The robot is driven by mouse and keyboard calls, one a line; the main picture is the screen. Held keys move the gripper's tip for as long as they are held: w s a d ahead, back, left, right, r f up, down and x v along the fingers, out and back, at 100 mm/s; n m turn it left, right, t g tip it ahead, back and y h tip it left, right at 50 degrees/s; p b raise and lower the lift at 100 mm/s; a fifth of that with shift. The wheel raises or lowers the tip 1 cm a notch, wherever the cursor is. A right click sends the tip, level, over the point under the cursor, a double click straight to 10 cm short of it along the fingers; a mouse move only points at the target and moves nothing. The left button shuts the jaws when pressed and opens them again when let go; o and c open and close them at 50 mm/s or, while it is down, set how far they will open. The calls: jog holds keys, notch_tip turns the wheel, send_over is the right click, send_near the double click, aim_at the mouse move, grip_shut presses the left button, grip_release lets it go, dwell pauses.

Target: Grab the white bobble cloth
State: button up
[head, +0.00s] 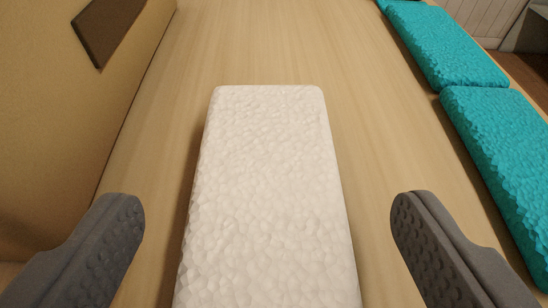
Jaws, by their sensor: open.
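The white bobble cloth (265,190) is a thick, bumpy, long block lying on a light wooden surface in the middle of the head view. Its near end runs out of the bottom of the picture. My gripper (265,215) is open, with one dark grey ribbed finger to the left of the cloth and one to the right. A gap shows between each finger and the cloth, and nothing is held. I cannot tell how high the fingertips are above the surface.
Turquoise bumpy cloths (505,150) lie in a row along the right edge. A tan upright panel (65,130) with a dark brown patch (105,30) stands at the left. The wooden surface (265,45) beyond the white cloth is clear.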

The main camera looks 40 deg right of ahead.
jog(key=shift+x, duration=1.2)
jog(key=c, duration=1.1)
jog(key=shift+r, duration=0.1)
